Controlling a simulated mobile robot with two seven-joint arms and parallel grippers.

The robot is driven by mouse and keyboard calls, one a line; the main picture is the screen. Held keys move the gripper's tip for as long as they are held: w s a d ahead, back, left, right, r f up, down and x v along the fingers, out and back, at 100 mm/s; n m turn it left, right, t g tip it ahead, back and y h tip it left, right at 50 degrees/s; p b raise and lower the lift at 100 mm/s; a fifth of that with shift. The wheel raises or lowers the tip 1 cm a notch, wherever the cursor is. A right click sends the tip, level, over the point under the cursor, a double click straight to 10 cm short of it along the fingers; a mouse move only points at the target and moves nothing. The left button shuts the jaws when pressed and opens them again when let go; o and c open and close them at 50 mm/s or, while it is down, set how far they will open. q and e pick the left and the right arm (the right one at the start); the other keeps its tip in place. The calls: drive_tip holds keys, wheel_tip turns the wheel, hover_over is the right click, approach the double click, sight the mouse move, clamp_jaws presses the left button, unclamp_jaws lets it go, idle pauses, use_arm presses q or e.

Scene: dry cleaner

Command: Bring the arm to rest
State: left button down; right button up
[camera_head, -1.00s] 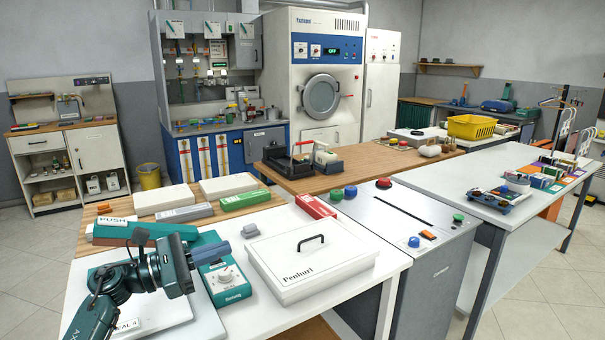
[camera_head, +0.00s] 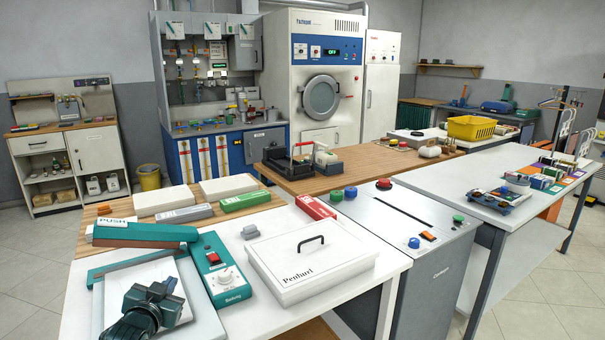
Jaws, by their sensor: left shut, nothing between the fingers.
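My left gripper (camera_head: 155,298), dark grey and teal, shows at the bottom left in the head view. It is shut and empty, and appears in front of the white plate of a teal press. From this angle I cannot tell how high it is above the plate. The teal press has a lever marked PUSH (camera_head: 145,233) and a teal control box (camera_head: 222,268) with a dial and a red switch. My right gripper is not in view.
A white lidded box (camera_head: 312,262) marked Penhurl stands right of the press. Behind are white pads (camera_head: 163,200), green and red cartons, and a small grey knob-like piece (camera_head: 250,232). A grey cabinet (camera_head: 405,245) with buttons adjoins the table on the right.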

use_arm(q)
drive_tip(key=shift+g+h, duration=0.5)
drive_tip(key=shift+g, duration=0.2)
drive_tip(key=s+d+f, duration=0.1)
drive_tip(key=s+f, duration=0.1)
drive_tip(key=s+d+f, duration=0.2)
drive_tip(key=s+f, duration=0.1)
drive_tip(key=s+d+f, duration=0.2)
drive_tip(key=f, duration=0.1)
drive_tip(key=shift+s, duration=0.3)
drive_tip(key=s+d+f+g+h, duration=0.1)
drive_tip(key=s+d+f, duration=0.2)
drive_tip(key=s, duration=0.5)
drive_tip(key=s+d+f+g, duration=0.1)
drive_tip(key=s+d, duration=0.3)
drive_tip(key=s, duration=0.5)
drive_tip(key=s+d+f+g+h, duration=0.1)
drive_tip(key=s+d+f, duration=0.3)
drive_tip(key=s, duration=0.5)
drive_tip(key=shift+f+g+h, duration=0.3)
drive_tip(key=shift+g, duration=0.1)
drive_tip(key=shift+s, duration=0.1)
